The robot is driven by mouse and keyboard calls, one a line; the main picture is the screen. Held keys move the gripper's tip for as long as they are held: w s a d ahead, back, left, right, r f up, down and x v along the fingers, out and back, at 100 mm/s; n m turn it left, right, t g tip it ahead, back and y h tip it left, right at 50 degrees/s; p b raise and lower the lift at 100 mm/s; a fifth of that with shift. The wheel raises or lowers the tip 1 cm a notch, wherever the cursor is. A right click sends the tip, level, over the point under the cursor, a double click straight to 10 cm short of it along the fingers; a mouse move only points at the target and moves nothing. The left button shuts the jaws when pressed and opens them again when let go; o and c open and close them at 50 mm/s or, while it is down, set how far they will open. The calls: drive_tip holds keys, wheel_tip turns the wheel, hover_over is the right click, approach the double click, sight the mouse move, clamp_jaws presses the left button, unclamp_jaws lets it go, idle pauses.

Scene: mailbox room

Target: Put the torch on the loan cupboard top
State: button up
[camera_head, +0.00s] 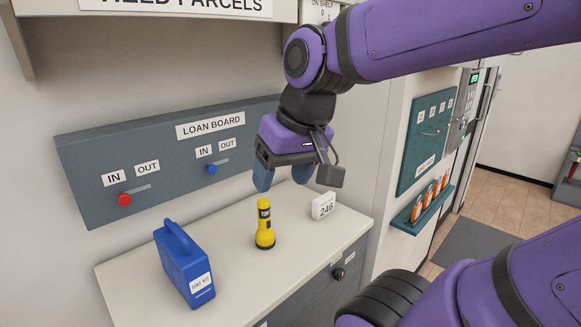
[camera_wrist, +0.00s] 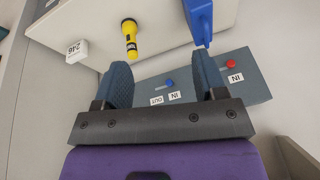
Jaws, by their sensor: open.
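The yellow torch (camera_head: 264,224) with black bands stands upright on the white loan cupboard top (camera_head: 225,262). It also shows in the wrist view (camera_wrist: 130,36), beyond and between my fingers. My gripper (camera_head: 283,176) is open and empty, above and behind the torch, close to the loan board. In the wrist view its two blue-grey fingers (camera_wrist: 163,80) are spread apart with nothing between them. The cupboard top also shows in the wrist view (camera_wrist: 95,22).
A blue case (camera_head: 184,264) stands left of the torch, and a white "246" block (camera_head: 323,205) right of it. The loan board (camera_head: 165,155) with red and blue knobs is on the wall behind. A shelf (camera_head: 170,12) overhangs above. The front middle of the top is clear.

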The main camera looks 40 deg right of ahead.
drive_tip(key=shift+s+r+n+t+h, duration=0.4)
drive_tip(key=shift+s+r+n+t, duration=0.4)
drive_tip(key=shift+s+n, duration=0.1)
drive_tip(key=shift+c, duration=0.5)
idle(1.1)
